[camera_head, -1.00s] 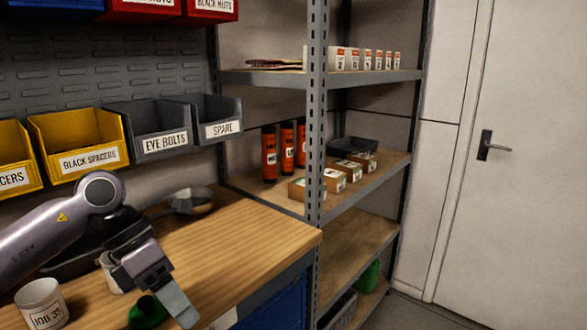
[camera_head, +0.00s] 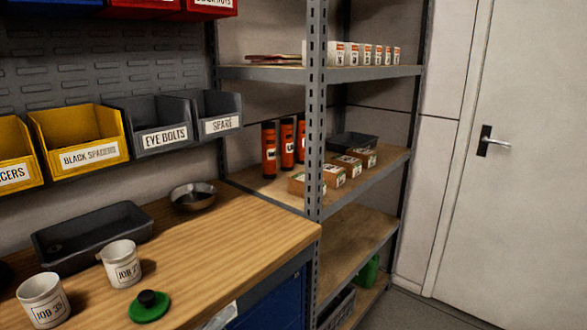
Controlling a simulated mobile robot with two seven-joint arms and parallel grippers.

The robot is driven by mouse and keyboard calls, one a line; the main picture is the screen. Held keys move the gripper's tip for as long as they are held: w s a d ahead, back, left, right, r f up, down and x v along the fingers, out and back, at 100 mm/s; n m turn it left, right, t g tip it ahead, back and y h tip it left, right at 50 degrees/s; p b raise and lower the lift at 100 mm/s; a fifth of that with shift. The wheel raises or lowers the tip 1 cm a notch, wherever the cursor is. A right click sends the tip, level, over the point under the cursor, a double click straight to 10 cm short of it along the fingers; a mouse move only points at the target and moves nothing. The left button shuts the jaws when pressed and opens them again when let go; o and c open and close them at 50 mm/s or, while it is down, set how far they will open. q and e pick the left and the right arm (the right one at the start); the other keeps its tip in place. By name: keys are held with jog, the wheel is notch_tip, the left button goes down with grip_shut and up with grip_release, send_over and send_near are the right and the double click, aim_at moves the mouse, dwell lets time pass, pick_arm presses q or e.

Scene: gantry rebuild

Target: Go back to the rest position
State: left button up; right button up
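Neither of my grippers shows in the head view now, and no arm of mine is clearly visible over the bench. The wooden workbench (camera_head: 240,232) fills the lower left. On it stand two white cups, one labelled JOB 35 (camera_head: 44,301) at the front left and another JOB cup (camera_head: 121,264) to its right, its number hard to read. A green disc with a black knob (camera_head: 149,307) lies near the front edge. A dark tray (camera_head: 92,236) and a round metal bowl (camera_head: 193,197) sit behind them.
Yellow bins (camera_head: 90,157) and grey bins (camera_head: 160,137) hang above the bench. A metal shelf unit (camera_head: 316,120) with orange cylinders (camera_head: 269,150) and small boxes (camera_head: 307,184) stands to the right. A door (camera_head: 525,170) is at far right. The bench's right part is clear.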

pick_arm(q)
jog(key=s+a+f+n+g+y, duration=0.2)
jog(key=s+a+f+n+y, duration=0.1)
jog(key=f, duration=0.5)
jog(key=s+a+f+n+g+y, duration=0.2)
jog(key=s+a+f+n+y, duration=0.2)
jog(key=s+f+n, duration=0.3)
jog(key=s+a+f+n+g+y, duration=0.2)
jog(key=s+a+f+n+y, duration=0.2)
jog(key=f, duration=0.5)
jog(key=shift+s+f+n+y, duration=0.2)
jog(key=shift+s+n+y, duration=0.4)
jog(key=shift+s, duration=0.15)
